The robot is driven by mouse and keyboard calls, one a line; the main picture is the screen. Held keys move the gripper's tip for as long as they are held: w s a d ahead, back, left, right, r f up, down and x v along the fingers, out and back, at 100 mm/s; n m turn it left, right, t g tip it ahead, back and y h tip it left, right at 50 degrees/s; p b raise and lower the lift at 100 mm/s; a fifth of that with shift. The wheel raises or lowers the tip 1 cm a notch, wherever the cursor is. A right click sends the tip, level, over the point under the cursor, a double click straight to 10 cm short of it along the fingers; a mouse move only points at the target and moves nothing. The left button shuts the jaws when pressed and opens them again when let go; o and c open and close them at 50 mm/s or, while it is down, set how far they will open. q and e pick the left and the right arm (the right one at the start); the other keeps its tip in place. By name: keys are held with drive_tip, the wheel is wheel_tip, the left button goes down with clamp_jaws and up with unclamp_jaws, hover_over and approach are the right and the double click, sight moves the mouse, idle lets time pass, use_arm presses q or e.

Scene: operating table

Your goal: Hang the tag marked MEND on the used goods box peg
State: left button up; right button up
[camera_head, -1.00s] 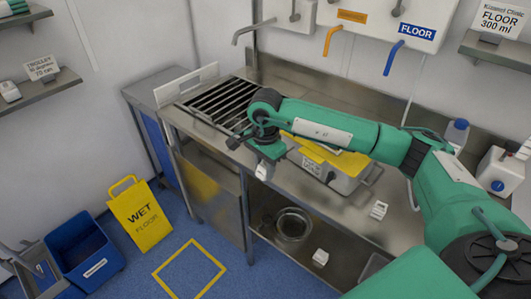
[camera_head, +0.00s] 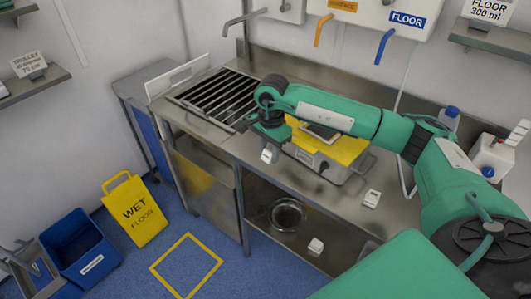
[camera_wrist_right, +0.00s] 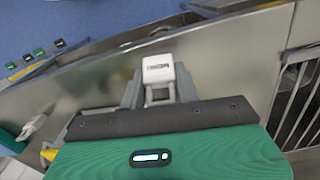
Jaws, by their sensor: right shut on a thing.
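My right gripper (camera_head: 268,145) is shut on a small white tag (camera_wrist_right: 158,70) with dark lettering too blurred to read surely. The tag also shows in the head view (camera_head: 267,155), hanging just left of a grey box (camera_head: 328,168) with a yellow top (camera_head: 347,148). The box stands on the steel counter and has a pale label and a dark knob-like part on its front. I cannot tell whether that part is the peg. The tag looks apart from the box. My left gripper is not in view.
Another white tag-like piece (camera_head: 371,198) lies on the counter (camera_head: 335,207), right of the box. A white piece (camera_head: 316,246) and a round steel bowl (camera_head: 287,214) are on the lower shelf. A slatted rack (camera_head: 215,92) lies left of my gripper; taps hang behind.

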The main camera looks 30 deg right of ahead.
drive_tip(key=shift+w+d+f, duration=0.1)
drive_tip(key=shift+w+d, duration=0.15)
drive_tip(key=shift+d, duration=0.65)
drive_tip(key=shift+w+d+f, duration=0.1)
drive_tip(key=shift+w+d, duration=0.15)
drive_tip(key=shift+d, duration=0.65)
drive_tip(key=shift+d+f+b, duration=0.2)
drive_tip(key=shift+f+b, duration=0.05)
drive_tip(key=shift+b, duration=0.15)
drive_tip(key=shift+d+f, duration=0.1)
drive_tip(key=shift+d, duration=0.05)
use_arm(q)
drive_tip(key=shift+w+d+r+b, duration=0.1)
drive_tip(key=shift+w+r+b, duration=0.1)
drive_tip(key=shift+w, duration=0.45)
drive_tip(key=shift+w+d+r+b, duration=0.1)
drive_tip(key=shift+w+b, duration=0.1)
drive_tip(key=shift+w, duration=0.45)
use_arm(e)
drive_tip(key=shift+w+d, duration=0.1)
drive_tip(key=shift+d, duration=0.05)
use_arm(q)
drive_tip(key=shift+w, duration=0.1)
use_arm(e)
drive_tip(key=shift+f, duration=0.1)
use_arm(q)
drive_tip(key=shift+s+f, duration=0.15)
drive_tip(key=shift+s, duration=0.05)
